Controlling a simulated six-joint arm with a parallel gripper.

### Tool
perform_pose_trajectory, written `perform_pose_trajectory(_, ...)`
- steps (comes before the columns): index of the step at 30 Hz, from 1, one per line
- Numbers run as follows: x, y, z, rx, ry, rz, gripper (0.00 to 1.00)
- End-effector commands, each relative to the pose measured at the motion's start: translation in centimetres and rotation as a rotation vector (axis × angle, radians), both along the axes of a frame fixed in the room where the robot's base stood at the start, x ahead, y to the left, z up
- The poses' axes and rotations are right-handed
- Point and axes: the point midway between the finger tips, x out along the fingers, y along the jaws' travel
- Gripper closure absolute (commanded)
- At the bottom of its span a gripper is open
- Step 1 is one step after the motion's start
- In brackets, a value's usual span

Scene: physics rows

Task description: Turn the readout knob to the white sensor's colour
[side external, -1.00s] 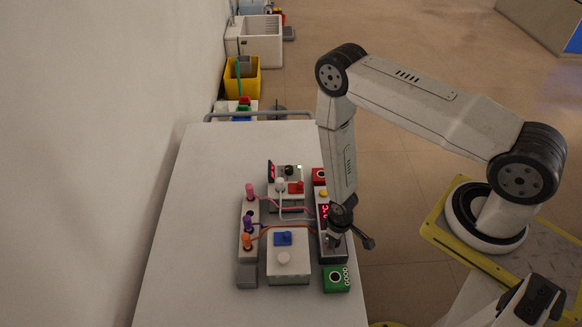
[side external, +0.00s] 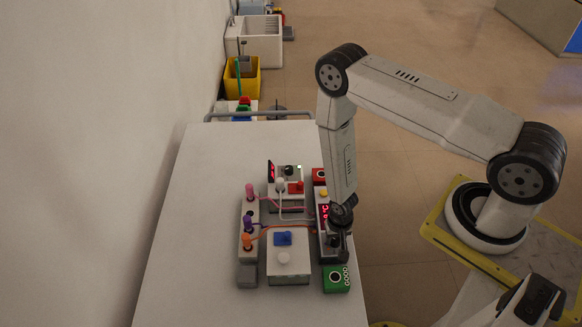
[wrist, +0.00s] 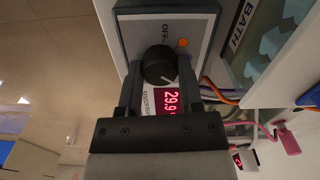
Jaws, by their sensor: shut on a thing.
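The readout (side external: 322,216) is a long box at the table's right edge with a lit red display. In the wrist view the display (wrist: 172,100) reads about 29.9, beside a dark round knob (wrist: 160,64) with a pale pointer mark. My gripper (wrist: 160,78) is shut on the knob, one finger on each side. In the side view my gripper (side external: 338,243) hides the knob. A white lead with a white plug (side external: 280,185) runs at the back unit; I cannot tell which sensor it serves. Pink (side external: 250,190), purple (side external: 248,224) and orange (side external: 246,241) plugs stand on a left block.
A white box (side external: 288,265) with a blue piece stands left of the readout. Leads cross between the blocks. The table's left side (side external: 195,230) is clear.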

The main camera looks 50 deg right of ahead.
Motion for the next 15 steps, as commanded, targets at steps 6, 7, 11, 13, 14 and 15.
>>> perform_pose_trajectory(6,-0.15,0.03,0.04,0.000,0.004,-0.042,1.00)
perform_pose_trajectory(7,-0.15,0.03,0.04,0.000,0.004,-0.043,1.00)
perform_pose_trajectory(11,-0.15,0.03,0.04,0.000,0.004,-0.045,1.00)
perform_pose_trajectory(13,-0.15,0.03,0.04,0.000,0.004,-0.045,1.00)
perform_pose_trajectory(14,-0.15,0.03,0.04,0.000,0.004,-0.045,1.00)
perform_pose_trajectory(15,-0.15,0.04,0.04,0.000,0.004,-0.044,1.00)
